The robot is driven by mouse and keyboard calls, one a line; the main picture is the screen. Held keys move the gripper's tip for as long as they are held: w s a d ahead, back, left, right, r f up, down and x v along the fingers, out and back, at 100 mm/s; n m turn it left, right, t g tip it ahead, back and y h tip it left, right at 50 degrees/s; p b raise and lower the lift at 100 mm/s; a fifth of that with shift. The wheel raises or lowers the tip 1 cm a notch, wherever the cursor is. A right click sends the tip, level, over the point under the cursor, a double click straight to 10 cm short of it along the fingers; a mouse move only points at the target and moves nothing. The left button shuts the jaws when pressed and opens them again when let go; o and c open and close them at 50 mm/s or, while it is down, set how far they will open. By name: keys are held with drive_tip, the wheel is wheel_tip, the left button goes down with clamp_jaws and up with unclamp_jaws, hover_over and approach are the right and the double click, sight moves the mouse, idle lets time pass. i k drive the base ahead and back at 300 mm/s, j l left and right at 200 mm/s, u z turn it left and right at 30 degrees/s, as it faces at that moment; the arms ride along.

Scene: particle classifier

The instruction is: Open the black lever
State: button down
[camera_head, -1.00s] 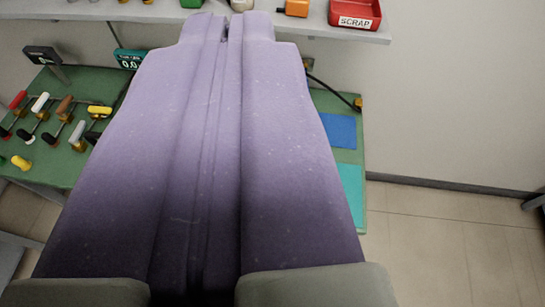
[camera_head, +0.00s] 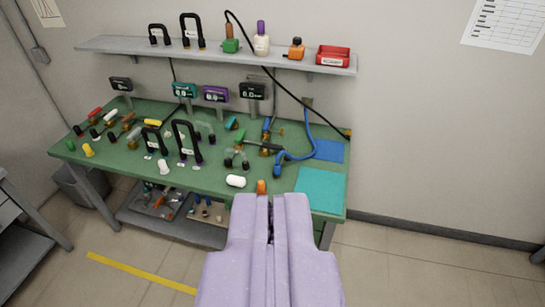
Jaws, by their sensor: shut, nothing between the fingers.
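My gripper (camera_head: 270,208) is shut and empty, its pale purple fingers pointing toward the front edge of the green workbench (camera_head: 215,184), right of its middle. Several small levers stand at the bench's left end, including a red-handled lever (camera_head: 94,113) and a yellow-handled lever (camera_head: 152,123). A small black handle (camera_head: 78,130) shows in front of them. Two black U-shaped handles stand in the middle, a taller one (camera_head: 196,155) and a shorter one (camera_head: 163,147). I cannot tell which black part is the black lever. My gripper is apart from all of them.
A white cylinder (camera_head: 236,181) and an orange piece (camera_head: 261,187) lie near the front edge, close to my fingertips. A blue hose (camera_head: 312,130) curves at the right. Small displays stand along the back. A shelf (camera_head: 120,46) hangs above, with a red bin (camera_head: 333,57).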

sight(265, 145)
drive_tip(key=i+l, duration=0.1)
drive_tip(key=i, duration=1.5)
drive_tip(key=i+l+u, duration=0.1)
drive_tip(key=i, duration=0.7)
